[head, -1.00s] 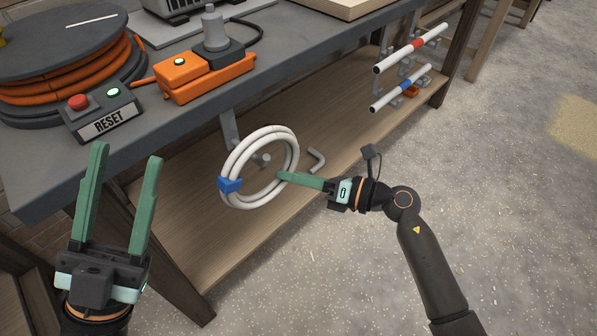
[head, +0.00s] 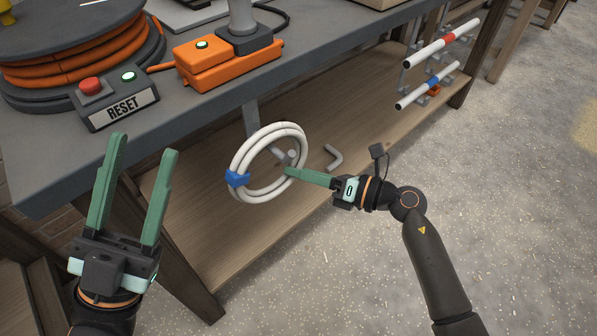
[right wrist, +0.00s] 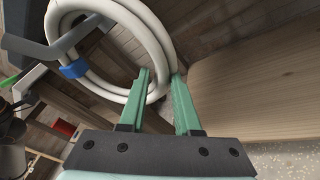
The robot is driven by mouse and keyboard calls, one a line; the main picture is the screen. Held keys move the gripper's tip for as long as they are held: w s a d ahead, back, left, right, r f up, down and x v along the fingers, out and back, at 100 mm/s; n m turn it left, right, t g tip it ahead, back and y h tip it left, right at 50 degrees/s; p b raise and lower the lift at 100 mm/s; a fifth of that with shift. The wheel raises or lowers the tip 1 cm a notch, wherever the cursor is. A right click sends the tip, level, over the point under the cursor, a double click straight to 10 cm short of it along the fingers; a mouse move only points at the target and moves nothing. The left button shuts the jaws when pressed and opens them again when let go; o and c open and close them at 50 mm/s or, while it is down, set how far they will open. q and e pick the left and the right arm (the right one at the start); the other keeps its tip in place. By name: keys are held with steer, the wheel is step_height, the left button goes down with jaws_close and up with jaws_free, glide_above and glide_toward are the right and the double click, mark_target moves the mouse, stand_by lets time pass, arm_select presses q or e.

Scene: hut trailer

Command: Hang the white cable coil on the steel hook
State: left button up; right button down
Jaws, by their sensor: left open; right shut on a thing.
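The white cable coil (head: 236,160), with a blue band (head: 237,179), is held upright and tilted in front of the workbench's lower shelf. My right gripper (head: 290,172) is shut on its right side. The right wrist view shows the coil (right wrist: 151,38) passing between the fingertips (right wrist: 160,88). A grey steel bracket (head: 251,117) hangs from the bench edge behind the coil. A steel hook end (head: 292,154) shows through the coil's opening; whether the coil rests on it I cannot tell. A bent grey rod (head: 335,158) shows right of the coil. My left gripper (head: 140,145) is open and empty.
The bench top (head: 190,116) overhangs the wooden lower shelf (head: 215,222). On it stand a RESET box (head: 117,101), an orange cable reel (head: 75,62) and an orange connector box (head: 215,65). Rods on a rack (head: 430,86) are at right. Floor at right is clear.

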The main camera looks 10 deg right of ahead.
steer(key=shift+f, duration=0.2)
steer(key=c, duration=0.5)
jaws_free()
steer(key=p+v, duration=0.1)
steer(key=v, duration=1.1)
steer(key=shift+s+d+p, duration=0.1)
steer(key=shift+d+p, duration=0.15)
steer(key=shift+p, duration=0.05)
